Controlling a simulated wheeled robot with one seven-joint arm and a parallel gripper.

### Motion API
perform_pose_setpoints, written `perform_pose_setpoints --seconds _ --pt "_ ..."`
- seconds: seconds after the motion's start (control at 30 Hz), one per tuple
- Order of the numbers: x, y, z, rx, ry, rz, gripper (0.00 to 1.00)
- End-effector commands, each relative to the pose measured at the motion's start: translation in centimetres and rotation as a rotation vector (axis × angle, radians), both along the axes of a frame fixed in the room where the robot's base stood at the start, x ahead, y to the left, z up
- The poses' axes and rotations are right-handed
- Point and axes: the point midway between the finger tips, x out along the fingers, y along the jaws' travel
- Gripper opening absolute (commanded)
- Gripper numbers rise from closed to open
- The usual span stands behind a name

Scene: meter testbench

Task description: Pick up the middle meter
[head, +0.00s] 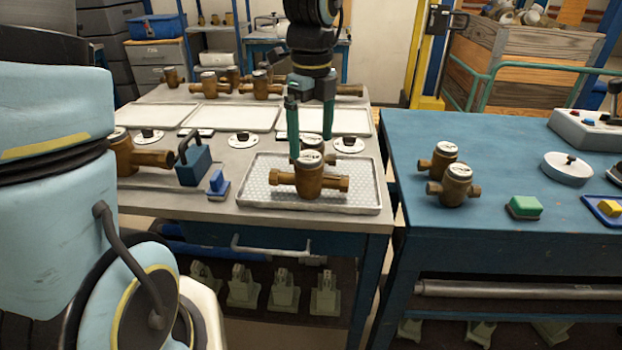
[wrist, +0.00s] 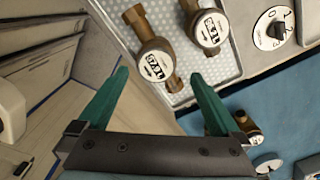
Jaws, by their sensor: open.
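Two brass meters with round white tops are on a white dimpled tray (head: 365,200). The front meter (head: 309,184) lies across the tray, and the other stands close behind it, mostly hidden by it and by my fingers. The wrist view shows both, a nearer meter (wrist: 154,64) and a farther meter (wrist: 208,30). Another brass meter (head: 130,158) is at the bench's left, partly behind my arm. I cannot tell for certain which is the middle one. My gripper (head: 311,147) is open, with green fingers pointing down over the tray. In the wrist view its fingertips (wrist: 160,75) are apart with nothing held.
A blue padlock-shaped block (head: 194,166) and a small blue stamp (head: 218,185) sit left of the tray. Empty white trays (head: 235,118) and more brass meters lie behind. The blue table (head: 420,140) at right holds two meters (head: 456,186) and a green block (head: 524,207).

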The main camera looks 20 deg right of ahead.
Motion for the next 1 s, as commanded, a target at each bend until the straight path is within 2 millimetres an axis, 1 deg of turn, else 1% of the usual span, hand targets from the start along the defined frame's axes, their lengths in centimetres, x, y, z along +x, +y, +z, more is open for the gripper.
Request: perform_pose_setpoints --seconds 0.2,0.3,0.43,0.63,1.0 --pt "-0.3 0.6 -2.8 0.005 0.006 0.000 1.00" --pt "-0.3 0.5 -4.2 0.003 0.005 0.000 1.00" --pt "-0.2 0.5 -5.0 0.001 0.003 0.002 1.00" --pt "-0.2 0.5 -5.0 0.000 0.001 0.002 1.00" --pt "-0.2 0.5 -5.0 0.000 0.001 0.002 0.58"
